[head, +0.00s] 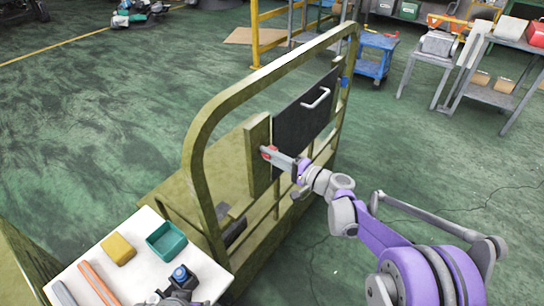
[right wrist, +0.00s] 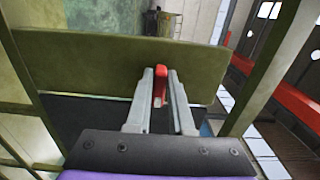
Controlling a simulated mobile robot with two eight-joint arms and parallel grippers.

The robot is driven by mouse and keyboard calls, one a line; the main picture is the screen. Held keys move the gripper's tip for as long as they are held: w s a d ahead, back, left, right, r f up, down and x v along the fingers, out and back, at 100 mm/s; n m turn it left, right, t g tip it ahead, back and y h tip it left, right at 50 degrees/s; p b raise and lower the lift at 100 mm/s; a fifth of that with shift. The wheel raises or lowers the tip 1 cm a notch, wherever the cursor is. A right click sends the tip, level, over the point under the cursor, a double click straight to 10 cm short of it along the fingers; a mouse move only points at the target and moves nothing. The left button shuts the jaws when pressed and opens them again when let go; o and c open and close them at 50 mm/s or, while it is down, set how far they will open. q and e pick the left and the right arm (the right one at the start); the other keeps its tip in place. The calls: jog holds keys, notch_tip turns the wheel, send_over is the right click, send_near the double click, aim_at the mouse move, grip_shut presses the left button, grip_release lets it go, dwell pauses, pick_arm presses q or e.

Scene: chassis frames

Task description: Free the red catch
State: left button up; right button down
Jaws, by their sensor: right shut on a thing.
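The red catch (head: 265,151) sits on an olive upright post (head: 257,160) of the chassis frame, beside a dark panel (head: 305,112) with a pale handle (head: 316,98). My right gripper (head: 272,154) reaches it from the right and is shut on it. In the right wrist view the red catch (right wrist: 160,86) stands between the two grey fingers of the right gripper (right wrist: 160,92), in front of the olive post (right wrist: 105,65). Fingers and catch overlap, so its lower part is hidden.
The olive tubular frame (head: 203,120) surrounds the panel. A white-topped surface (head: 138,270) at lower left holds a yellow block (head: 118,249), a teal bin (head: 166,241) and a blue-capped dark object (head: 180,275). A blue cart (head: 372,58) stands farther back. Green floor at left is open.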

jog(key=c, duration=0.8)
grip_release()
jog(key=v, duration=1.1)
jog(key=s+a+r+n+g+h+p, duration=0.1)
jog(key=s+n+g+h+p, duration=0.15)
jog(key=s, duration=0.45)
jog(key=s+a+r+n+g+h+p, duration=0.1)
jog(key=s+a+g+h+p, duration=0.15)
jog(key=s, duration=0.35)
jog(key=s+d+n+h+p, duration=0.1)
jog(key=s+d+h+p, duration=0.2)
jog(key=s+d, duration=0.3)
jog(key=s+d+n+h+p, duration=0.2)
jog(key=s+d+h, duration=0.4)
jog(key=s, duration=0.5)
jog(key=shift+r+h+p, duration=0.3)
jog(key=shift+r+p, duration=0.1)
jog(key=shift+p, duration=0.4)
